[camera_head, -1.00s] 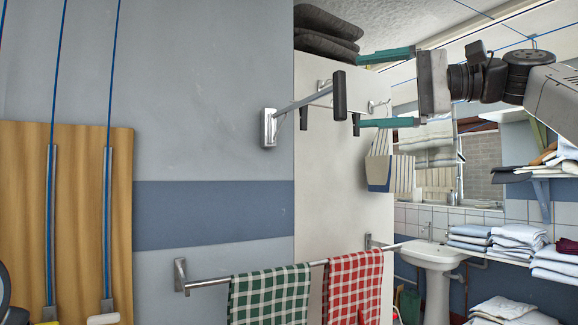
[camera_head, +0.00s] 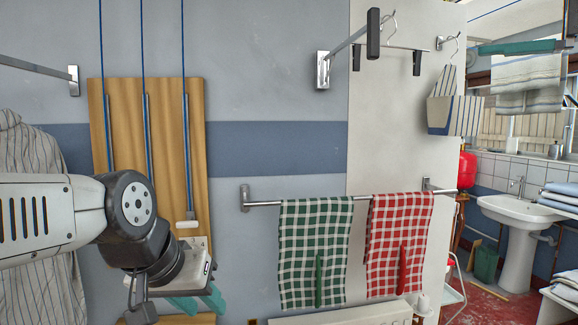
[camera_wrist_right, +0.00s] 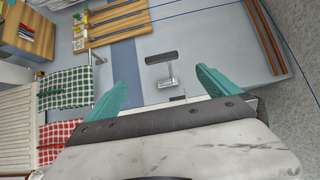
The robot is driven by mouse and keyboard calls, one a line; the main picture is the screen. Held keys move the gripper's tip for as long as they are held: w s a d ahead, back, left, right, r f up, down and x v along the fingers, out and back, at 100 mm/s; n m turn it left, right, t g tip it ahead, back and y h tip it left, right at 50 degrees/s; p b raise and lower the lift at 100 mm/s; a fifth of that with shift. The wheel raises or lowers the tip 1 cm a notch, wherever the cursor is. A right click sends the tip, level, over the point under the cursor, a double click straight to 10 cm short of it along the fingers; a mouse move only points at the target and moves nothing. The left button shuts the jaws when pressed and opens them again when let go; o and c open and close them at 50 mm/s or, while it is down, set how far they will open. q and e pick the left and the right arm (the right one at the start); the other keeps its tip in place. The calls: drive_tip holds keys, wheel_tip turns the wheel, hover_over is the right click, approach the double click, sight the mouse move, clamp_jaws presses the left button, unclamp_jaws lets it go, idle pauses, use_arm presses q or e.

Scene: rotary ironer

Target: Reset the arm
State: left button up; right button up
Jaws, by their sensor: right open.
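My left gripper (camera_head: 198,303) is low at the left in the head view, in front of the wooden board. Its two teal fingers point down and its tips are partly hidden, so its opening is unclear. I see nothing held in it. My right gripper shows only as a teal finger (camera_head: 520,47) at the top right of the head view. In the right wrist view, my right gripper (camera_wrist_right: 160,77) has its two fingers wide apart with nothing between them.
Green (camera_head: 315,235) and red (camera_head: 400,225) checked towels hang on a wall rail. A wall bracket (camera_head: 345,45) sticks out above. A wooden board (camera_head: 150,85) with blue cords is at left, beside a striped shirt (camera_head: 28,165). A white basin (camera_head: 520,208) stands at right.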

drive_tip(key=w+a+f+n+g+h, duration=0.1)
drive_tip(key=w+a+f+n+h, duration=0.15)
drive_tip(key=a+f, duration=0.55)
drive_tip(key=w+a+f+n+g+h, duration=0.1)
drive_tip(key=a+f+h, duration=0.3)
drive_tip(key=f, duration=0.7)
drive_tip(key=s+a+f+n+g+h, duration=0.1)
drive_tip(key=a+f, duration=0.1)
drive_tip(key=f, duration=0.7)
drive_tip(key=s+a+f+n+g+h, duration=0.1)
drive_tip(key=s+a+f+n+h, duration=0.1)
drive_tip(key=f, duration=0.7)
drive_tip(key=s+a+f+n+g+h, duration=0.1)
drive_tip(key=s+f+n+h, duration=0.1)
drive_tip(key=f, duration=0.7)
drive_tip(key=shift+a+f, duration=0.35)
drive_tip(key=shift+a, duration=0.05)
